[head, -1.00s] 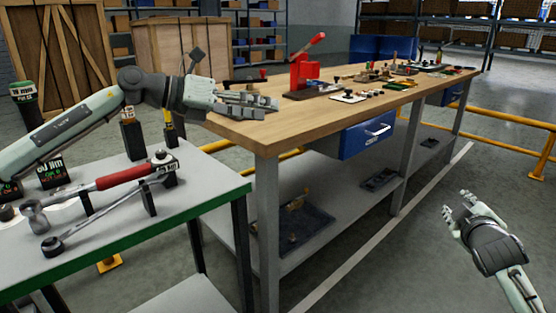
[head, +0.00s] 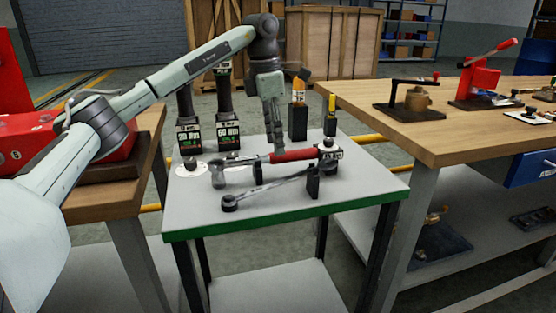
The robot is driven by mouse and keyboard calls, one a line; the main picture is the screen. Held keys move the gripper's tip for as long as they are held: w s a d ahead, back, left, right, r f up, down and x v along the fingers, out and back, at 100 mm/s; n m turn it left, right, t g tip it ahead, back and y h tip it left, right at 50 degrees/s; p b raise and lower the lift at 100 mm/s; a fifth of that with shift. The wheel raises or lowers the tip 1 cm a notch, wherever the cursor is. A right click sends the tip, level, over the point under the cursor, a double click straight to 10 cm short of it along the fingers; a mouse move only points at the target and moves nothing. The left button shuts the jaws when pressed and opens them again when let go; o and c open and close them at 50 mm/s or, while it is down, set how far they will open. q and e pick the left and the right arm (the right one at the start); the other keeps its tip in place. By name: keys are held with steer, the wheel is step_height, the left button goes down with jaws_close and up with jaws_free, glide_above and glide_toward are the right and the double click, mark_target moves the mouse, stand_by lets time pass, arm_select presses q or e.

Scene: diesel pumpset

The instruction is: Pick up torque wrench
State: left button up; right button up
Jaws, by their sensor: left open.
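A long tool with a red handle (head: 295,156), which looks like the torque wrench, lies across the grey table top with green edges. Its metal shaft runs left from the handle. My left gripper (head: 274,145) points down just above and behind the shaft and the left end of the handle. It is open with nothing held; I cannot tell whether its fingertips touch the tool. A second, silver bar with a dark round end (head: 230,203) lies in front. My right gripper is out of view.
Small black stands (head: 313,182) rise among the tools. Two dark units with displays (head: 228,138) and upright holders (head: 298,120) stand behind. A wooden workbench (head: 430,140) is at right, and a red machine (head: 60,145) at left. The table's front right is clear.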

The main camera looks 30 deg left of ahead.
arm_select(q)
steer(key=f, duration=0.4)
steer(key=shift+d, duration=0.25)
steer(key=shift+c, duration=0.6)
jaws_close()
steer(key=shift+w, duration=0.1)
